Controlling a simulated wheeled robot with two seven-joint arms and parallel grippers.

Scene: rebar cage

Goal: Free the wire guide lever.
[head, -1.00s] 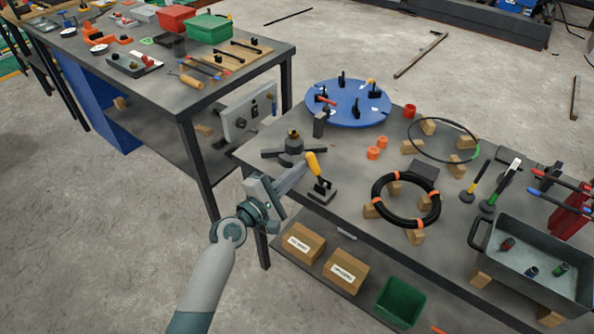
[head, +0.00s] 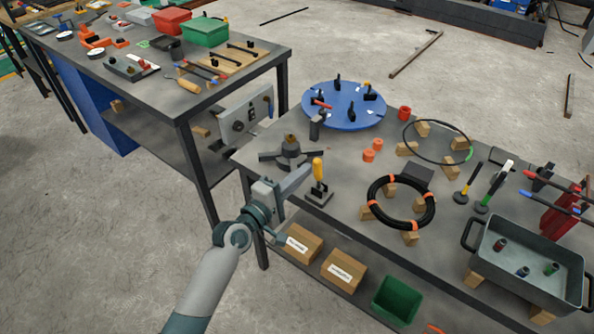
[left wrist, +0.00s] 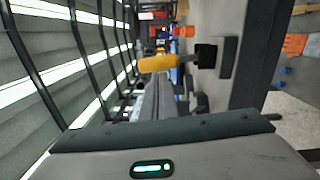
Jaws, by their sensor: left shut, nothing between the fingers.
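The lever with a yellow handle (head: 318,169) stands on a small black base (head: 319,196) at the table's near left edge. Its handle is close to upright in the head view. My left gripper (head: 307,168) is shut and empty, its fingers just left of the handle. In the left wrist view the shut fingers (left wrist: 160,96) point at the yellow handle (left wrist: 158,63), which lies just past their tips. I cannot tell whether they touch. My right gripper is in no view.
A grey three-armed fixture (head: 289,152) stands behind the lever. A black coil with orange bands (head: 400,202) rests on wooden blocks to the right. A blue turntable (head: 345,108) is at the back. Below are cardboard boxes (head: 345,269) and a green bin (head: 396,300).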

